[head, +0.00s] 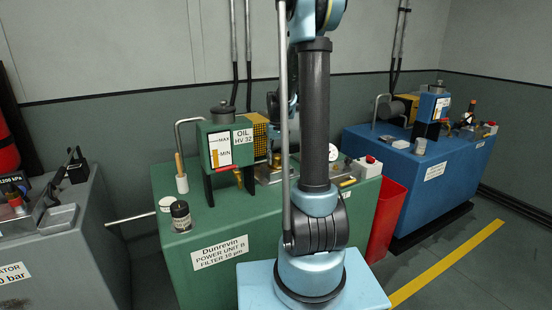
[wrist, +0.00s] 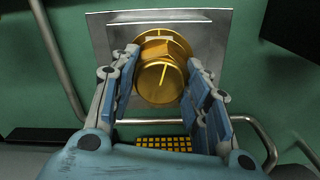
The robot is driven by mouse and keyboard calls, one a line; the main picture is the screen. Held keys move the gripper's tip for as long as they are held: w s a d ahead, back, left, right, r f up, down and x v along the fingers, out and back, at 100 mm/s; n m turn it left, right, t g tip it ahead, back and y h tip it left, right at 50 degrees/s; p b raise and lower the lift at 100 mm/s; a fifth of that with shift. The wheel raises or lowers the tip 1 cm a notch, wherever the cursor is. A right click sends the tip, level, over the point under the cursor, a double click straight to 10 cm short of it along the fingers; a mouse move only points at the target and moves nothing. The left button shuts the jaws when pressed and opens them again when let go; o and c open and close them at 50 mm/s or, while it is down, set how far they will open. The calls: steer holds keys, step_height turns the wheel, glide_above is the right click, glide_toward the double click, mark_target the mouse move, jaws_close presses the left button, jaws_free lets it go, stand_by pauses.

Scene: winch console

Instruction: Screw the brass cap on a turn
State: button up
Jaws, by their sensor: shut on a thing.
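In the wrist view the brass cap (wrist: 159,83) sits in front of a brass collar on a square grey metal plate (wrist: 215,30), fixed to a green surface. The cap's face has a bright straight line, nearly upright and leaning slightly right at its top. My gripper (wrist: 161,62) has one blue-grey finger on each side of the cap and is shut on it. The fingertips reach the cap's sides near the collar. The thread is hidden. In the head view my own arm hides the cap and the gripper.
The green power unit (head: 170,265) carries an oil gauge box (head: 226,146), a dark jar (head: 181,215) and a bent pipe. A red bin (head: 387,215) stands at its right. A blue unit (head: 425,180) and a grey unit (head: 80,265) flank it. A yellow grille (wrist: 165,143) lies below the cap.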

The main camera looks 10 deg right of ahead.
steer(key=shift+f, duration=0.45)
stand_by(0.5)
steer(key=shift+m, duration=1.2)
steer(key=shift+m, duration=1.2)
steer(key=shift+m, duration=1.2)
